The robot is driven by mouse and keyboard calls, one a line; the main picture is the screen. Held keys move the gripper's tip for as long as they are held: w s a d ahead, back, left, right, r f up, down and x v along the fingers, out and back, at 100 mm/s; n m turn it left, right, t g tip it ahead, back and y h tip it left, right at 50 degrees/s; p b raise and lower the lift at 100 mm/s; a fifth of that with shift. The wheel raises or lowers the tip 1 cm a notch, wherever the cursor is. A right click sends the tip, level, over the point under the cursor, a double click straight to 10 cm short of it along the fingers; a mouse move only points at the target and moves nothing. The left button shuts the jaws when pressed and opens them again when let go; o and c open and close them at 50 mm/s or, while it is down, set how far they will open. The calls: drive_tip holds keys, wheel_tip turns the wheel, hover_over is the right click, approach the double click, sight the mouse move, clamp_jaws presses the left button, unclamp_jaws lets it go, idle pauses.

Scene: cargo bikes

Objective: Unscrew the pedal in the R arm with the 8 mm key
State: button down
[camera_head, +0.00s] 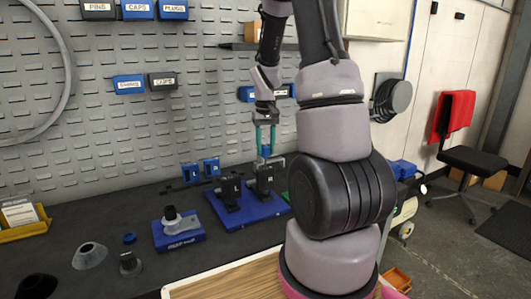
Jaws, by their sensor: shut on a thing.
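My gripper (266,140) has teal fingers, points down and is shut on a small blue piece (265,152), probably the key's handle; its size mark cannot be read. It is above the right one of two black upright holders (264,182), which stand on a blue base plate (245,213). Grey metal parts sit at the tops of both holders, and the left holder (231,192) is free of the gripper. The letters on the holders are too small to read surely. I cannot tell the pedal from the arm, or whether the held piece touches them.
Two blue tagged pieces (211,167) stand behind the holders. A wooden tray (225,284) is in front. My arm hides the bench's right side.

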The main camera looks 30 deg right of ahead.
drive_tip(key=n, duration=0.6)
drive_tip(key=shift+s+f, duration=0.1)
drive_tip(key=n, duration=0.6)
drive_tip(key=shift+n, duration=0.4)
drive_tip(key=n, duration=0.6)
drive_tip(key=shift+f, duration=0.1)
drive_tip(key=shift+d+n, duration=0.1)
drive_tip(key=shift+n, duration=0.3)
drive_tip(key=n, duration=0.6)
